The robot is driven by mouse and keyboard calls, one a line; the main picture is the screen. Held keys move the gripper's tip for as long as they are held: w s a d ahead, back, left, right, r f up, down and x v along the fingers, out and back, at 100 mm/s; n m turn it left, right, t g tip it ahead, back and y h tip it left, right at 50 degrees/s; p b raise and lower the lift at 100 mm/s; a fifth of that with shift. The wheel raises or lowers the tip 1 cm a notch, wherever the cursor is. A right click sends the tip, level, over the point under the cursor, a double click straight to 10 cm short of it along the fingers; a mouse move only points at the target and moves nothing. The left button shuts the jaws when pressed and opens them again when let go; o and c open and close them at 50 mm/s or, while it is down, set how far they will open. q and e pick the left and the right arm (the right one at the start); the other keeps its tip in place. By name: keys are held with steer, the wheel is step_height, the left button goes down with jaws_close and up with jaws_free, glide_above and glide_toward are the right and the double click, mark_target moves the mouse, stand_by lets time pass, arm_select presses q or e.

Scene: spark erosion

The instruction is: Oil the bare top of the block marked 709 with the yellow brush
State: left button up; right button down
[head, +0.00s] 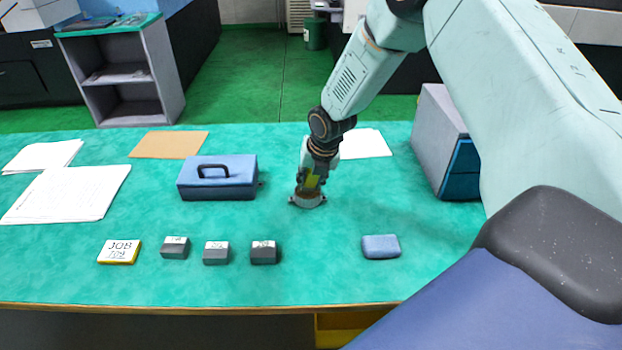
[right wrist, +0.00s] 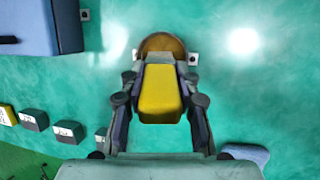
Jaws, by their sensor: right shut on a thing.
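My right gripper (head: 312,182) is shut on the yellow brush (right wrist: 160,92), whose thick handle shows between the fingers in the right wrist view. The brush's far end is over or in a round brownish dish (right wrist: 163,43) with small lugs; the bristles are hidden. The dish also shows under the gripper in the head view (head: 308,202). Three dark grey blocks stand in a row at the front: left (head: 175,252), middle (head: 216,257), right (head: 264,257). Their white labels are too small to read. A yellow-edged card (head: 119,251) reads JOB 709. My left gripper is not in view.
A blue toolbox (head: 217,186) stands left of the dish. A blue pad (head: 380,246) lies front right. Papers (head: 66,195) and a brown sheet (head: 169,144) lie at the left. A grey cabinet (head: 440,140) stands at the right. The green tabletop between dish and blocks is clear.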

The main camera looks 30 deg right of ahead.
steer(key=shift+d+f, duration=0.1)
steer(key=shift+f, duration=0.1)
steer(key=shift+f+b, duration=0.35)
steer(key=shift+b, duration=0.25)
stand_by(1.4)
steer(key=shift+r+p, duration=2.75)
steer(key=shift+r, duration=0.9)
steer(key=shift+f, duration=0.1)
